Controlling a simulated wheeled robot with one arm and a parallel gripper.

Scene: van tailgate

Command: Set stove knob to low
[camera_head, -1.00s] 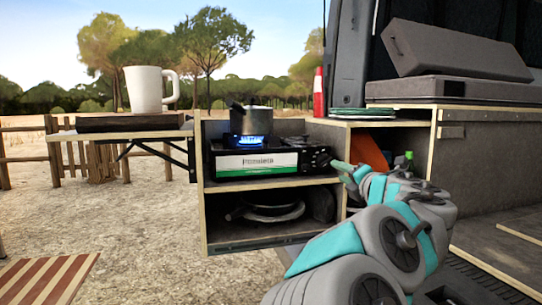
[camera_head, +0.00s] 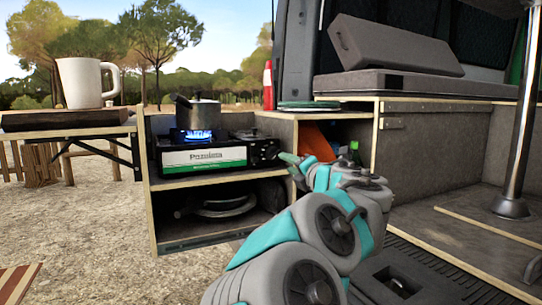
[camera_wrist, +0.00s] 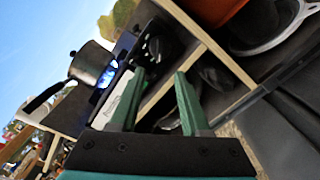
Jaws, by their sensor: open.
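The black camping stove (camera_head: 205,156) with a white and green front label stands on the upper shelf of the wooden cabinet. A blue flame burns under the grey pot (camera_head: 197,113) on its left burner. The knob (camera_head: 266,153) is at the right end of the stove's front; its setting is too small to read. My gripper (camera_head: 286,157) is just right of the knob, apart from it as far as I can tell. In the wrist view its two green fingers (camera_wrist: 160,80) are spread and empty, with the stove's dark knob end (camera_wrist: 150,48) beyond them.
A wooden cabinet (camera_head: 151,215) frames the stove, with dark pans (camera_head: 222,205) on its lower shelf. A side table at left holds a white mug (camera_head: 88,83). An orange item (camera_head: 317,142) and a green bottle (camera_head: 353,150) sit in the compartment right of the stove.

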